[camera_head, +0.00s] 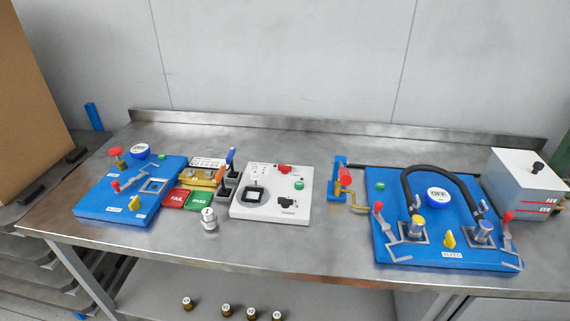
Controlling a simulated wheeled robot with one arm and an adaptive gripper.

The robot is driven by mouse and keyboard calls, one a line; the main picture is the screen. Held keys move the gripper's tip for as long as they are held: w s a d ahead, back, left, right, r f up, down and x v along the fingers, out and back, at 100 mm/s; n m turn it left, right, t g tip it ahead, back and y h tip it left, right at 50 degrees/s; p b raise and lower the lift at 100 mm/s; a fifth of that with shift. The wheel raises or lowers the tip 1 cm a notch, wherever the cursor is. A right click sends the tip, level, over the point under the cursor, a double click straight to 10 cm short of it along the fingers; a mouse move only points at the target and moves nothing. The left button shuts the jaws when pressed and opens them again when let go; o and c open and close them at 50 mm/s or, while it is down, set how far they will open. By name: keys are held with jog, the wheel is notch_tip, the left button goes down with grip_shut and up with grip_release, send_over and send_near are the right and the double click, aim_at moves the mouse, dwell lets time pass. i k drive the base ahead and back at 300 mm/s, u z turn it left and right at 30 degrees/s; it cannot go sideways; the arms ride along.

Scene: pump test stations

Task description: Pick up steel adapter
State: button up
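A small silver-grey fitting (209,219), which looks like the steel adapter, stands upright on the steel table (280,257) near its front edge. It has a pale round top with a dark mark too small to read. It is just in front of the green PASS pad and left of the white control panel (270,216). Nothing touches it that I can see. My gripper is not in this view.
A blue test board (110,210) is at the left and a larger blue board (375,185) with a black hose at the right. Red FAIL (177,197) and green PASS (199,201) pads lie behind the fitting. Several brass pieces (226,310) stand on the lower shelf.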

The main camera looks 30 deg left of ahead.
aim_at(209, 218)
jog(key=u, duration=1.6)
jog(key=k, duration=0.25)
jog(key=u, duration=1.35)
jog(key=i, duration=1.3)
jog(key=z, duration=0.2)
